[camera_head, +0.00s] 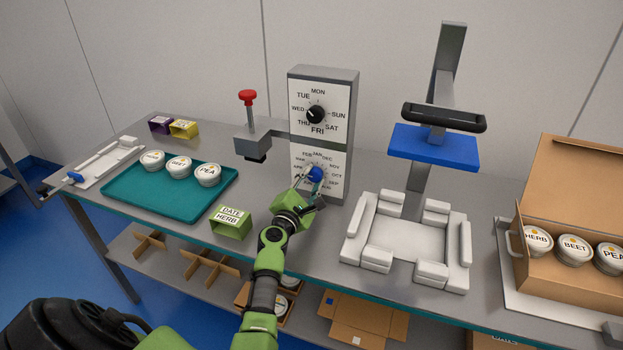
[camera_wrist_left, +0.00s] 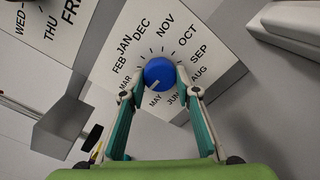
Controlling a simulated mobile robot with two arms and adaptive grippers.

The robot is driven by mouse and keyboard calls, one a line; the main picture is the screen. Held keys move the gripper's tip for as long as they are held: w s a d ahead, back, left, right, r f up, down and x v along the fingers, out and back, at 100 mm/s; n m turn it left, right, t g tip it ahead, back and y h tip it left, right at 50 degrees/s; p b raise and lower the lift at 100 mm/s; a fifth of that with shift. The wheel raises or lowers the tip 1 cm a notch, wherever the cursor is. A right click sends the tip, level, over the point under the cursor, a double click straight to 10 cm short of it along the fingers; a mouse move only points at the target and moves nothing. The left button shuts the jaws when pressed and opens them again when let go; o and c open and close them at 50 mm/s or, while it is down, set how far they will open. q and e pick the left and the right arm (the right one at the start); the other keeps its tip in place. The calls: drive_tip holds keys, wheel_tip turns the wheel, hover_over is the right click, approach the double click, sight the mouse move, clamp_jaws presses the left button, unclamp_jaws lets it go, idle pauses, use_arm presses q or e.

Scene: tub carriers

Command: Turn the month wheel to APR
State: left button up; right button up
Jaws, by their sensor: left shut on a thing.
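The month wheel is a blue knob (camera_head: 316,174) low on the white face of the grey dial box (camera_head: 320,165). It also shows in the left wrist view (camera_wrist_left: 160,72), ringed by month names. Its white mark points down-left, near MAY and the spot between MAY and MAR. The APR label is hidden behind a finger in the wrist view. My left gripper (camera_wrist_left: 161,94) is shut on the knob, one finger at each side; it also shows in the head view (camera_head: 308,186). My right gripper is not in view.
Above the month wheel is a black weekday knob (camera_head: 316,114). A red-topped stamp (camera_head: 247,97) stands to its left. A green DATE HERB block (camera_head: 231,222), a teal tray (camera_head: 128,197) with tubs, a white fixture (camera_head: 405,236) and a cardboard box (camera_head: 572,279) share the bench.

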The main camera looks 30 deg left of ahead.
use_arm(q)
drive_tip(key=shift+n, duration=0.4)
drive_tip(key=o, duration=1.1)
drive_tip(key=shift+s, duration=0.15)
drive_tip(key=v, duration=0.7)
drive_tip(key=shift+s+d, duration=0.1)
